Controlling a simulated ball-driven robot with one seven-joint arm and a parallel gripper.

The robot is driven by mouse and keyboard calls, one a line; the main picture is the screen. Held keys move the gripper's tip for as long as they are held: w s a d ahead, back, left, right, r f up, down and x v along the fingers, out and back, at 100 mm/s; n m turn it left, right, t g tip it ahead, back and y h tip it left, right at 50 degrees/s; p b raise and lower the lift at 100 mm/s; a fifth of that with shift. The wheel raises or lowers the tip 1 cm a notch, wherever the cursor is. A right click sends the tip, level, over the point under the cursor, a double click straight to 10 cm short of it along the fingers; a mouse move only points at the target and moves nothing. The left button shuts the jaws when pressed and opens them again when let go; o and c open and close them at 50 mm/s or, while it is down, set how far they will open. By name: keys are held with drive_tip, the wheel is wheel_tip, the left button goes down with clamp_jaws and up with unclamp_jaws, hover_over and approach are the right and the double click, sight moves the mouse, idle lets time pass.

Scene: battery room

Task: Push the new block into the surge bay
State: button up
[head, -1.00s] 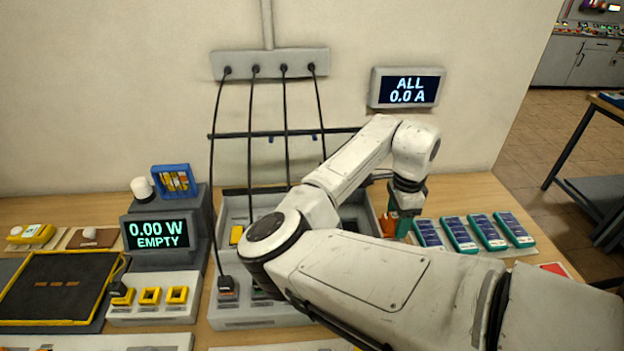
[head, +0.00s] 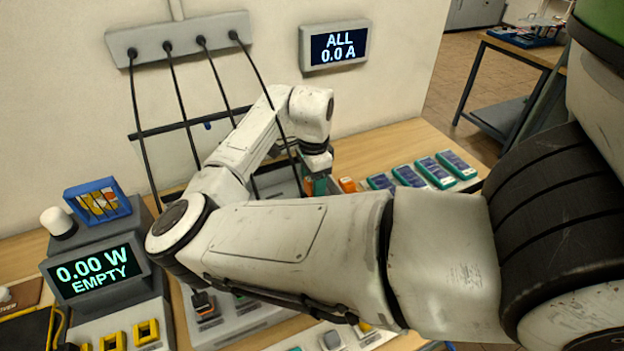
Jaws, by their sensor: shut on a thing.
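My gripper (head: 317,171) is beyond my bent arm, near the right end of the grey bay unit (head: 232,317). It is shut on a teal block (head: 319,187), which I take to be the new block; only part of it shows. A small orange piece (head: 347,185) is just right of the gripper; I cannot tell whether they touch. My arm hides most of the bay unit, so I cannot make out the surge bay or whether the block is inside any bay.
Several teal blocks with dark blue tops (head: 436,172) lie in a row to the right. Black cables hang from a wall strip (head: 180,38) past my arm. A display (head: 93,273) reads 0.00 W EMPTY; a wall display (head: 334,46) reads ALL 0.0 A.

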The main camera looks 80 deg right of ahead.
drive_tip(key=shift+f+b, duration=0.55)
drive_tip(key=shift+f, duration=0.55)
drive_tip(key=shift+p, duration=0.4)
idle(0.4)
drive_tip(key=shift+f+b, duration=0.4)
drive_tip(key=shift+f, duration=0.2)
idle(0.4)
drive_tip(key=o, duration=0.8)
drive_tip(key=shift+r+p, duration=2.5)
drive_tip(key=shift+r, duration=0.55)
drive_tip(key=shift+r+p, duration=0.6)
drive_tip(key=shift+r, duration=1.85)
